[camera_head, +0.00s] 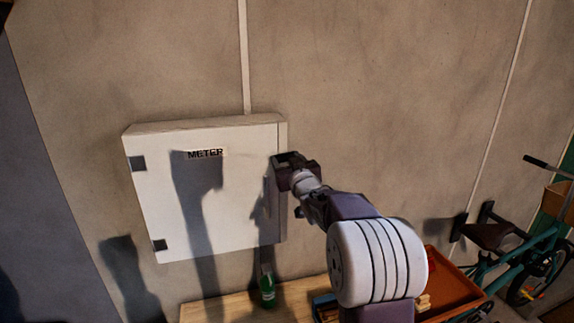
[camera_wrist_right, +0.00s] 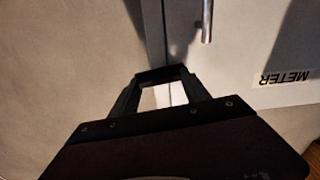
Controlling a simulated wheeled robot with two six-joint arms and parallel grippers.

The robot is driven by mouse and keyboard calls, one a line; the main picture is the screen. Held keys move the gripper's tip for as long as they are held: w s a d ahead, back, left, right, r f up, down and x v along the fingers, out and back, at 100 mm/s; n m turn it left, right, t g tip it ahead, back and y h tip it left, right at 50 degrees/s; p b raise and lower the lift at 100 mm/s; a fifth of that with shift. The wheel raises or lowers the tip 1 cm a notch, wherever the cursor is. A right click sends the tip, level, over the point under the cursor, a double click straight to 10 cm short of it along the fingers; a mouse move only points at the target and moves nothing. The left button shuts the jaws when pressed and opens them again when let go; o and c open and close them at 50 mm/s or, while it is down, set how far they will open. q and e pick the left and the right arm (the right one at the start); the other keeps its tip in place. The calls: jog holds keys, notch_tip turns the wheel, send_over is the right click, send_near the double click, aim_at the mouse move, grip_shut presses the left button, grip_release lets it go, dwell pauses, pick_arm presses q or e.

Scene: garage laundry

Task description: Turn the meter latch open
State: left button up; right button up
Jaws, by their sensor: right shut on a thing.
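The white meter box (camera_head: 235,215) hangs on the wall, its door shut and labelled METER (camera_head: 206,153). The label shows upside down in the right wrist view (camera_wrist_right: 284,79). My right gripper (camera_head: 279,168) is at the upper right edge of the door. In the right wrist view its fingers (camera_wrist_right: 160,82) reach to the box edge, with a dark piece, apparently the latch (camera_wrist_right: 160,75), between their tips. The gripper is shut on it. The head view hides the latch behind the gripper, so its angle cannot be told. My left gripper is out of view.
A metal bar handle (camera_wrist_right: 207,20) stands on the door near the gripper. Below the box is a wooden bench top (camera_head: 215,309) with a green bottle (camera_head: 267,290). An orange tray (camera_head: 452,282) and a bicycle (camera_head: 490,262) are at the right. The wall above is clear.

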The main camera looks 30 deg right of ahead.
jog(key=n+b, duration=0.6)
jog(key=n, duration=0.1)
jog(key=shift+a+f, duration=0.1)
jog(key=shift+f, duration=0.25)
jog(key=n+b, duration=0.2)
jog(key=n, duration=0.2)
jog(key=shift+n, duration=0.4)
jog(key=n+b, duration=0.1)
jog(key=n, duration=0.3)
jog(key=shift+n, duration=0.6)
jog(key=o, duration=1.4)
jog(key=shift+a+r, duration=0.1)
